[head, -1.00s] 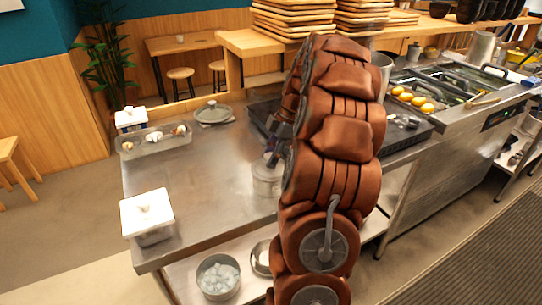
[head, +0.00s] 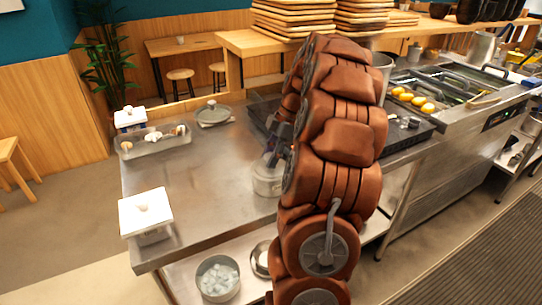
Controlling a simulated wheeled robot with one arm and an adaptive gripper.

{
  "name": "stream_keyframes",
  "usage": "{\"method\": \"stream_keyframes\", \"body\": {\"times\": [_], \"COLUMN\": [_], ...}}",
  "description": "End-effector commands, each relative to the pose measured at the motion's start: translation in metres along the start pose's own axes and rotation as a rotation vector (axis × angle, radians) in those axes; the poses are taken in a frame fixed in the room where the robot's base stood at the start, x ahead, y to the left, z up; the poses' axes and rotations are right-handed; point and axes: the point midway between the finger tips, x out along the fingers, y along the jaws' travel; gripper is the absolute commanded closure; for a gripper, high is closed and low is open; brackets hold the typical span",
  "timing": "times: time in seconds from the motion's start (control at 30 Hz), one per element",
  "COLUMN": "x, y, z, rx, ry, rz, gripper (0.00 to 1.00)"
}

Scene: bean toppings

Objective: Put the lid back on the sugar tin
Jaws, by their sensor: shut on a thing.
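A pale round tin (head: 267,182), which looks like the sugar tin, stands on the steel counter just left of my arm. My arm hides its right side. My gripper (head: 274,156) is dark, points down over the tin's top and is partly hidden by my arm. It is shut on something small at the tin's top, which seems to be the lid. I cannot tell whether this lid touches the rim or sits level.
A grey-green round lid with a knob (head: 213,114) lies at the counter's back. A clear tray (head: 153,145) of small items and a white-lidded box (head: 146,214) stand left. A dark tray (head: 262,113) lies behind my arm. The counter's middle (head: 205,185) is clear.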

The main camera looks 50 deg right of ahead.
Motion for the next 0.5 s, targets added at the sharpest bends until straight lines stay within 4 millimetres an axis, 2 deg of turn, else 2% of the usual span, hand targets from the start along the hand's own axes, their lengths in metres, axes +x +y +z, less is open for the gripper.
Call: {"method": "stream_keyframes", "body": {"times": [0.03,0.07,0.33,0.5], "x": [-0.0001,-0.0001,-0.0001,-0.0001], "y": [0.0001,0.0001,0.0001,0.0001], "z": [-0.0001,-0.0001,-0.0001,-0.0001], "rx": [0.0,0.0,0.0,0.0], "ry": [0.0,0.0,0.0,0.0], "rz": [0.0,0.0,0.0,0.001], "gripper": [0.99,0.61,0.34,0.34]}}
